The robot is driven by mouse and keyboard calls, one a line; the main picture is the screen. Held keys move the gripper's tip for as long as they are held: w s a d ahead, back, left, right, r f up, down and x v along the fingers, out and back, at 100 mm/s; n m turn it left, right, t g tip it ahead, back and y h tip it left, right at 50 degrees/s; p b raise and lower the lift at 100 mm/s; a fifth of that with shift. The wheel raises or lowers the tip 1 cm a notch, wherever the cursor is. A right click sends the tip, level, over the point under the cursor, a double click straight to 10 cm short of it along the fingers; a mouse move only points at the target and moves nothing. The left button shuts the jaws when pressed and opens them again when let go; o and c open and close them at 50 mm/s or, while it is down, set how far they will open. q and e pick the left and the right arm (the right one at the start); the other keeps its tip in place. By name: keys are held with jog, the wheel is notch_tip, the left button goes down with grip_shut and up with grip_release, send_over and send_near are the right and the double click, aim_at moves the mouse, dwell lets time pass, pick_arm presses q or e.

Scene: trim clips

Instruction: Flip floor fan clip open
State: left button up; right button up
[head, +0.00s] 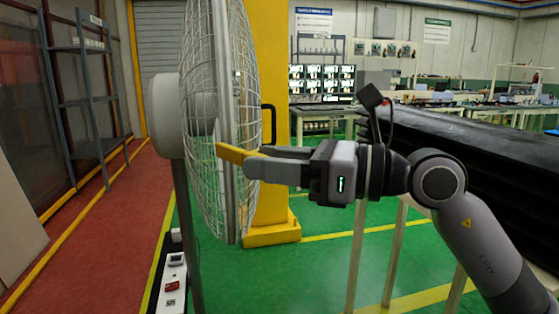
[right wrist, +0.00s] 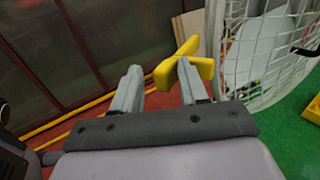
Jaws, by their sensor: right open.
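A tall floor fan (head: 222,60) with a white wire cage stands left of centre in the head view, seen nearly edge-on; its cage also shows at right in the wrist view (right wrist: 262,60). A yellow clip (head: 232,152) sits at the cage rim. In the wrist view the clip (right wrist: 187,62) shows two yellow arms at an angle to each other. My right gripper (head: 248,164) reaches in from the right, its fingertips at the clip. Its fingers (right wrist: 158,80) are apart. The clip overlaps the right-hand finger's tip in the wrist view; contact is unclear. My left gripper is out of view.
A yellow pillar (head: 271,190) stands just behind the fan. A white box with a red part (head: 172,285) is on the floor by the fan's pole. A dark-topped bench (head: 480,150) lies at right, behind my arm. Open green floor lies in front.

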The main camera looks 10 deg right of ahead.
jog(key=shift+s+a+r, duration=0.1)
jog(key=shift+s+a, duration=0.1)
jog(key=shift+a, duration=0.05)
jog(key=b+v, duration=0.1)
jog(key=v, duration=0.6)
jog(key=shift+d+b, duration=0.3)
jog(key=shift+w, duration=0.15)
